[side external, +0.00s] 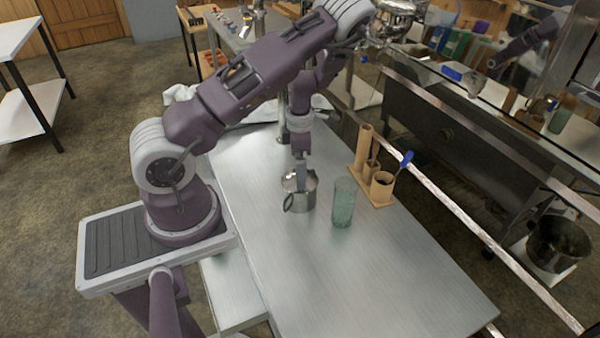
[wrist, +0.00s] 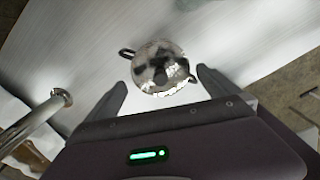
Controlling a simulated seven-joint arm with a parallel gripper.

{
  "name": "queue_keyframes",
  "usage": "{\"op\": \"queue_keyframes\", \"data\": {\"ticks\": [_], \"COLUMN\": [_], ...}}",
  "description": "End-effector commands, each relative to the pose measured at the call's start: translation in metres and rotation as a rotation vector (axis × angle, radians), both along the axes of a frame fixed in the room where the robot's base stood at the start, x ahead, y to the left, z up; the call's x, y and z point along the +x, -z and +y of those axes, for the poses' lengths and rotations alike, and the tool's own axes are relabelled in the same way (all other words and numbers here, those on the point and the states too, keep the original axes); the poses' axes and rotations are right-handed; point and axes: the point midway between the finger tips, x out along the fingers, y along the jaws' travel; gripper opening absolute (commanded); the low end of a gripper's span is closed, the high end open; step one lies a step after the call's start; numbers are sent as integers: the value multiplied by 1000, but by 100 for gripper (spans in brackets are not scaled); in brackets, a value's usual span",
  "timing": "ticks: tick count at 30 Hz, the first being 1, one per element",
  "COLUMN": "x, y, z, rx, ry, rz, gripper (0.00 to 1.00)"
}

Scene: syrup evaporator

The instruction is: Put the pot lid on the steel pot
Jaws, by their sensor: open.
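The steel pot (side external: 302,201) stands upright on the metal table, with a loop handle at its side. The shiny round pot lid (side external: 290,182) is at the pot's mouth; whether it sits flat is too small to tell. In the wrist view the lid (wrist: 152,58) is a mirror-like disc covering most of the pot, with pot handles showing at two sides. My gripper (side external: 301,186) is directly over the lid, fingers pointing down. In the wrist view my gripper (wrist: 162,82) is open, with a finger on either side of the lid, apart from it.
A greenish glass (side external: 343,205) stands close to the pot's right. A wooden holder (side external: 378,190) with upright cups and a blue-topped tool is behind it. A white cloth (side external: 240,112) lies at the table's far left. The table's front is clear.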

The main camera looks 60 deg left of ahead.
Motion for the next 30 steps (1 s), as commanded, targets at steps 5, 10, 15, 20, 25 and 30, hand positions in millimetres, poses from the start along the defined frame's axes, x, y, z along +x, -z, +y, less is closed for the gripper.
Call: {"op": "queue_keyframes", "data": {"ticks": [5, 10, 15, 20, 25, 30], "x": [1, 0, 19, 98, 59, -67], "y": [-52, -85, -105, -196, -311, -327], "z": [-1, -1, -7, -30, -52, -137], "rx": [0, -1, -8, -163, -628, -955], "ry": [3, 1, -101, -816, -1956, -2942], "rz": [-5, -2, -106, -636, -874, -402], "gripper": [100, 100, 100, 100, 100, 100]}}
